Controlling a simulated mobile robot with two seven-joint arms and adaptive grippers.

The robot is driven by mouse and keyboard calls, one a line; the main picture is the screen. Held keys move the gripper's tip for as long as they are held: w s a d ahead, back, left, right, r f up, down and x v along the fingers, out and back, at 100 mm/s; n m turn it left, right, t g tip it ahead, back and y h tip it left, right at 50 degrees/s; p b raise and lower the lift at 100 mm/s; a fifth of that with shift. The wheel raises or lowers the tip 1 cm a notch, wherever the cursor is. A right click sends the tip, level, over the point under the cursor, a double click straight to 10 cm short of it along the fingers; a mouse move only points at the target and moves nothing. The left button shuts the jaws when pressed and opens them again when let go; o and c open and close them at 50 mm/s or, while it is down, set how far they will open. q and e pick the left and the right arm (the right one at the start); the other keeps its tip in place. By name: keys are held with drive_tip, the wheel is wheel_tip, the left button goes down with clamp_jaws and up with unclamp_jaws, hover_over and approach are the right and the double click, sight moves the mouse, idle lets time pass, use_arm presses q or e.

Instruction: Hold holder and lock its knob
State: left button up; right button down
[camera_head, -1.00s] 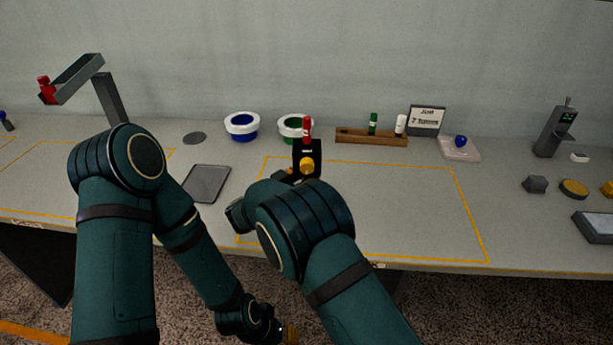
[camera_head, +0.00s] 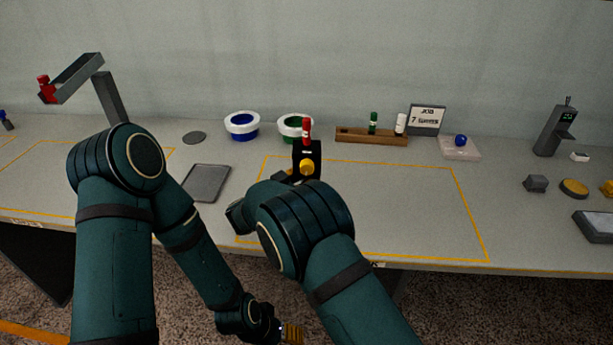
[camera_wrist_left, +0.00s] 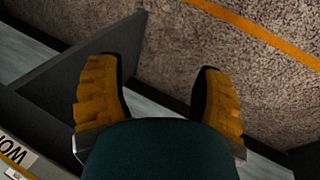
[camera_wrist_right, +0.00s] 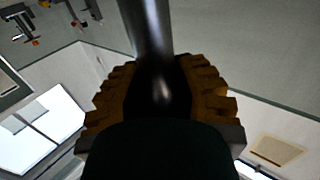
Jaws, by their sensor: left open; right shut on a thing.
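In the right wrist view my right gripper (camera_wrist_right: 160,88) is shut on a dark, shiny upright post (camera_wrist_right: 147,30), which looks like part of the holder. My left gripper (camera_wrist_left: 158,95) is open and empty. In the head view it hangs low, in front of the table edge, well away from the holder.
The table (camera_head: 420,215) has a yellow outlined area, mostly clear right of my right arm. A grey tray (camera_head: 206,182) lies left, near a tall bracket (camera_head: 108,97).

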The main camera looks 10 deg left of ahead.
use_arm(q)
drive_tip(key=w+a+r+m+t+y, duration=0.2)
drive_tip(key=w+a+r+m, duration=0.1)
drive_tip(key=w+a+r, duration=0.6)
drive_tip(key=w+a+r+m+t+y, duration=0.2)
drive_tip(key=w+a+r+m, duration=0.3)
drive_tip(key=r, duration=0.7)
drive_tip(key=w+a+r+m+t+y, duration=0.1)
drive_tip(key=w+a+r+t+y, duration=0.15)
drive_tip(key=w+a+r, duration=0.55)
drive_tip(key=w+d+r+m, duration=0.2)
drive_tip(key=w+r+m, duration=0.2)
drive_tip(key=r+m, duration=0.15)
drive_tip(key=m+g+h, duration=0.3)
drive_tip(key=m+g, duration=0.5)
drive_tip(key=m, duration=1.4)
approach(307, 161)
drive_tip(key=shift+y, duration=0.25)
drive_tip(key=f, duration=1.1)
drive_tip(key=shift+d+f, duration=0.2)
drive_tip(key=shift+f, duration=0.05)
